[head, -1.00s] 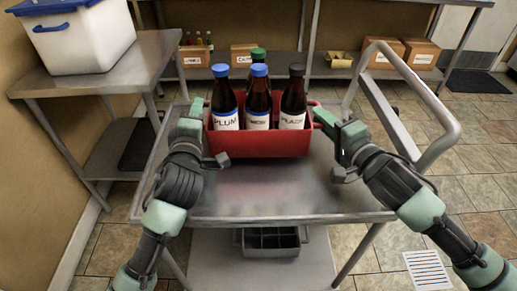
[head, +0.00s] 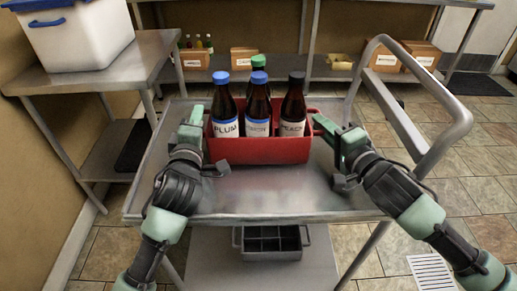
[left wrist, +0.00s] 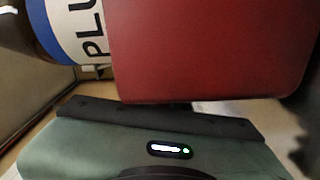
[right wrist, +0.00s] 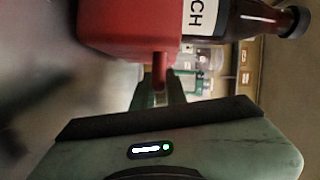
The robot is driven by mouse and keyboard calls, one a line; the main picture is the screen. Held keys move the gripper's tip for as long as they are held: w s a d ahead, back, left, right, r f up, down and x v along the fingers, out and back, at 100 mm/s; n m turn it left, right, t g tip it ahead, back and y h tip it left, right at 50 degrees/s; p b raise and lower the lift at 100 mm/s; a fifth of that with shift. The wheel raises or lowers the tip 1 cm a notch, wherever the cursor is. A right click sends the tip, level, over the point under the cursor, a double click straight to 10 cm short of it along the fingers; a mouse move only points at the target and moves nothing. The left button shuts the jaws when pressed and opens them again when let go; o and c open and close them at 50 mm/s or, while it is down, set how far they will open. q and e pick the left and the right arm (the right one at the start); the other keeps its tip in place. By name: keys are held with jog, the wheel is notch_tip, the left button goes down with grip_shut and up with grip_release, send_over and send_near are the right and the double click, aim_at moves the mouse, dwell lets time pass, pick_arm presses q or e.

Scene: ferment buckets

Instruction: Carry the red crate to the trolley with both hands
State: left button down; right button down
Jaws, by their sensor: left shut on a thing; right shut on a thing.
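The red crate (head: 262,150) is level over the trolley's metal top (head: 275,193), towards its far side; I cannot tell whether it rests on it. My left gripper (head: 196,122) is shut on the crate's left end; the left wrist view shows the red wall (left wrist: 210,45) close up. My right gripper (head: 325,127) is shut on the right end; the right wrist view shows a red handle (right wrist: 160,72) at its fingers. The fingertips are partly hidden.
A steel table (head: 100,62) with a white, blue-lidded tub (head: 75,38) stands at the left. The trolley's push handle (head: 440,135) rises at the right. A grey divided crate (head: 272,254) sits on the lower shelf. Cardboard boxes (head: 244,60) stand on the back shelf.

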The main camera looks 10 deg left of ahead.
pick_arm(q)
jog(key=shift+f+b, duration=0.3)
jog(key=shift+b, duration=0.1)
pick_arm(e)
jog(key=shift+f, duration=0.2)
pick_arm(q)
jog(key=c, duration=1.5)
grip_release()
jog(key=shift+f, duration=0.15)
pick_arm(e)
jog(key=c, duration=1.5)
grip_release()
jog(key=shift+f, duration=0.2)
pick_arm(q)
jog(key=shift+o, duration=0.6)
jog(key=shift+s, duration=0.2)
pick_arm(e)
jog(key=shift+o, duration=0.3)
jog(key=shift+s+r, duration=0.1)
jog(key=shift+s, duration=0.1)
